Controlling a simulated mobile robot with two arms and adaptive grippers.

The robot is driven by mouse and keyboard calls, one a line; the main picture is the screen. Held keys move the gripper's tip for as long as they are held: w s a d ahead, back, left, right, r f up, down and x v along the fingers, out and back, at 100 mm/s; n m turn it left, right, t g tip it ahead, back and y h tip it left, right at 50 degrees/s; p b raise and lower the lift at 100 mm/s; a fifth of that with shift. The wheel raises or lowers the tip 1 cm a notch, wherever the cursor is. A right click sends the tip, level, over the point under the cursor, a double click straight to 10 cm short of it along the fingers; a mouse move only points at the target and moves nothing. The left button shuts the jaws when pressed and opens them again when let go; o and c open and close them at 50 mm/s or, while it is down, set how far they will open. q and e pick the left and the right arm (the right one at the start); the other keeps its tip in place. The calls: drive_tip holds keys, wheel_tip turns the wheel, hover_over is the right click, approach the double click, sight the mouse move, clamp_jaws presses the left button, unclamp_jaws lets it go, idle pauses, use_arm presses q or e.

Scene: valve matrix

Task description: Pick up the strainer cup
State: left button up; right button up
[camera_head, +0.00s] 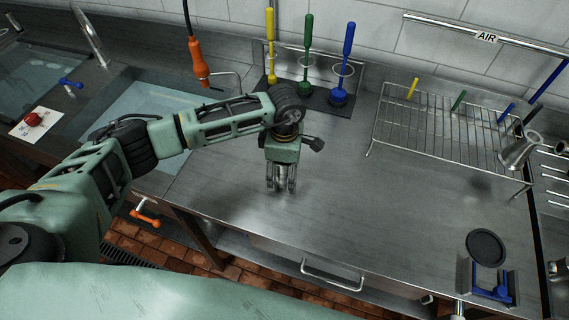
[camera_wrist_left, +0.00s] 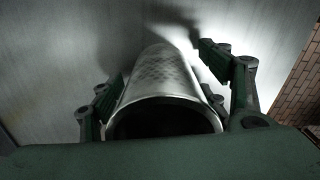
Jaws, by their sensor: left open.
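The strainer cup (camera_wrist_left: 162,78) is a shiny metal cylinder with a fine perforated wall. In the left wrist view its dark round mouth faces the camera and its body lies between my two fingers. My left gripper (camera_head: 282,184) points down over the steel counter in the head view, with its fingers open around the cup. The left finger is close beside the cup wall; the right finger stands apart from it at the tip. I cannot tell whether either finger touches. In the head view the fingers mostly hide the cup. My right gripper is not in view.
Brushes with yellow, green and blue handles (camera_head: 307,45) stand behind my gripper. A wire rack (camera_head: 440,120) and a metal jug (camera_head: 520,150) are at the right. A sink (camera_head: 150,105) lies left. The counter's middle (camera_head: 370,200) is clear. An orange-handled hose (camera_head: 198,62) hangs above.

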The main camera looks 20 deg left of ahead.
use_arm(q)
drive_tip(key=c, duration=1.3)
drive_tip(key=shift+w, duration=0.1)
drive_tip(key=shift+r, duration=0.1)
